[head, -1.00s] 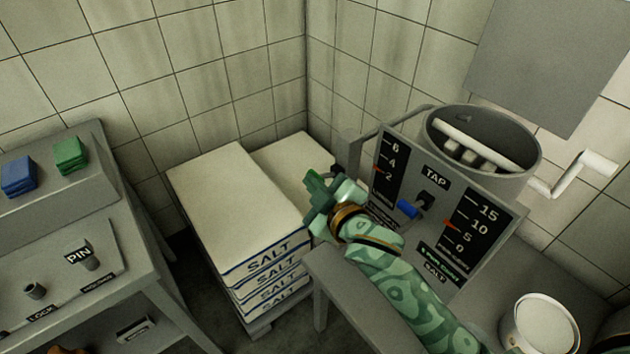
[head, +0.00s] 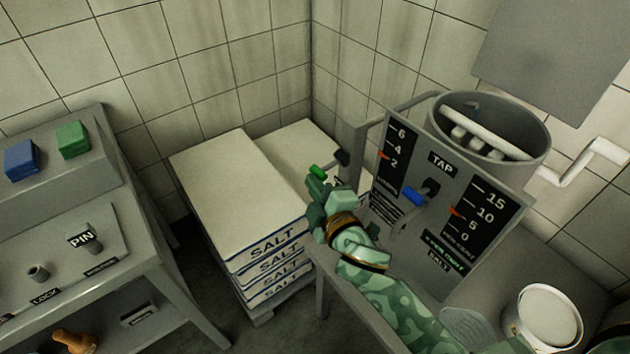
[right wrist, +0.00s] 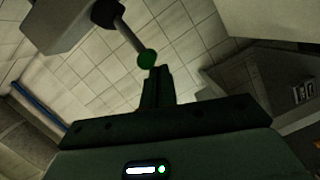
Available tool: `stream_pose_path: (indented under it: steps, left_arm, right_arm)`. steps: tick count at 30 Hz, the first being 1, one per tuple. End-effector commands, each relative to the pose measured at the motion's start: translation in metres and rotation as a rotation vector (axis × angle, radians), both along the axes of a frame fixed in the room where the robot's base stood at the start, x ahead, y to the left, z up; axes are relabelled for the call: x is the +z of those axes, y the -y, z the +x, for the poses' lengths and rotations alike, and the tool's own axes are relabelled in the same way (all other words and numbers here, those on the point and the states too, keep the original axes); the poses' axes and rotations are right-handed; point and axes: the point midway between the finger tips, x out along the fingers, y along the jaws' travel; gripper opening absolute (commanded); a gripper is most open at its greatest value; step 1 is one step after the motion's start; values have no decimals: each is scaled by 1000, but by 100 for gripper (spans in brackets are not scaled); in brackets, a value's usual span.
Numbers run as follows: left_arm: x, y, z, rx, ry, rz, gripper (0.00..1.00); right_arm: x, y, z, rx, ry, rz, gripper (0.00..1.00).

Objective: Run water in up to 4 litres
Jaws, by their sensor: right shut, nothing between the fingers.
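The grey control panel (head: 425,235) has a TAP label (head: 441,163) and a blue-ended tap handle (head: 413,196). Its left scale (head: 393,155), marked 2, 4 and 6, has an orange pointer (head: 383,154) near the 2 mark. A green-ended lever (head: 317,171) with a black hub sticks out left of the panel; its green ball also shows in the right wrist view (right wrist: 147,58). My right gripper (head: 322,190) is shut and empty, fingertips close to the green ball; contact is unclear. My left gripper is out of view.
A grey drum (head: 540,140) with white bars inside stands behind the panel. A white bucket (head: 548,318) is at lower right. Stacked salt sacks (head: 235,195) stand left of the panel. A grey console (head: 60,250) with blue and green blocks is at far left.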

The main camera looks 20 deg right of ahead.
Motion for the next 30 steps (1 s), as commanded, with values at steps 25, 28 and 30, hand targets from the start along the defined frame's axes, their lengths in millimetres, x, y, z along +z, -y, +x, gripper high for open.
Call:
stream_pose_path:
  steps: [25,28,30]
  left_arm:
    - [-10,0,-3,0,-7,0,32]
    - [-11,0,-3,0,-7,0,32]
    - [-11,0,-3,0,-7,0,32]
  right_arm:
    - [-13,2,1,-2,49,-138,0]
    - [-13,2,1,-2,49,-138,0]
    - [-13,2,1,-2,49,-138,0]
